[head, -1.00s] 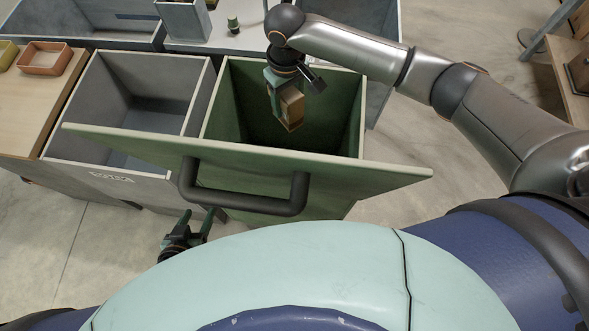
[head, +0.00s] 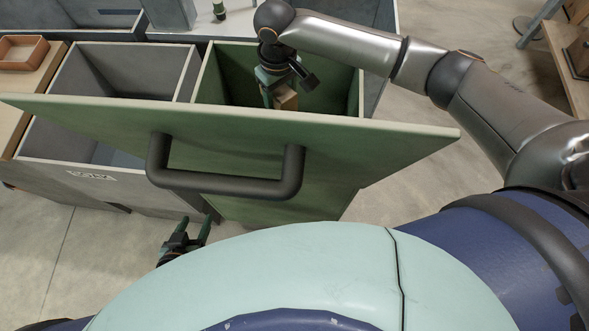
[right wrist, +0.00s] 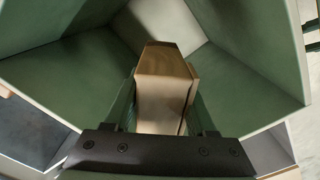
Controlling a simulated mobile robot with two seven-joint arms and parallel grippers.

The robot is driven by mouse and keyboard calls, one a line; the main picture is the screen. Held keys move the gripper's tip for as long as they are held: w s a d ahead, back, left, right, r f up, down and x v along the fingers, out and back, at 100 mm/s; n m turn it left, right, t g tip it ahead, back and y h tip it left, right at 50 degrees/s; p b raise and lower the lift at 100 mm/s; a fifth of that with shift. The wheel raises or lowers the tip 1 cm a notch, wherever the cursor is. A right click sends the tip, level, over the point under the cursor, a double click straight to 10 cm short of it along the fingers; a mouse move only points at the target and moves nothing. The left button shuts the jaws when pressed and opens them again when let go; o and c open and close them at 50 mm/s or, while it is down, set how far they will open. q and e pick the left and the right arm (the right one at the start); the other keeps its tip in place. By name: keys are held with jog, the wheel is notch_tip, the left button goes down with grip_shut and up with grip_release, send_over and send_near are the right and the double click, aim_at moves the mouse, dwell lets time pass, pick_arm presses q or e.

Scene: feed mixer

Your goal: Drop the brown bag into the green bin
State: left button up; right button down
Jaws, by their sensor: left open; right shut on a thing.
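The brown bag (head: 286,98) is in my right gripper (head: 273,92), over the open mouth of the green bin (head: 222,78). In the right wrist view the brown bag (right wrist: 162,92) sits between the two fingers, and the green walls of the bin (right wrist: 250,85) surround it. My left gripper (head: 188,232) is open and empty, low in front of the bin.
A grey open bin (head: 110,75) stands left of the green one. An orange tray (head: 24,54) sits on a wooden top at the far left. A small green-topped bottle (head: 219,10) stands behind. Bare floor shows at the right.

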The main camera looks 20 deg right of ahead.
jog(key=shift+c, duration=0.7)
grip_release()
notch_tip(320, 180, up, 13)
jog(key=shift+f+p, duration=0.2)
jog(key=shift+p, duration=0.25)
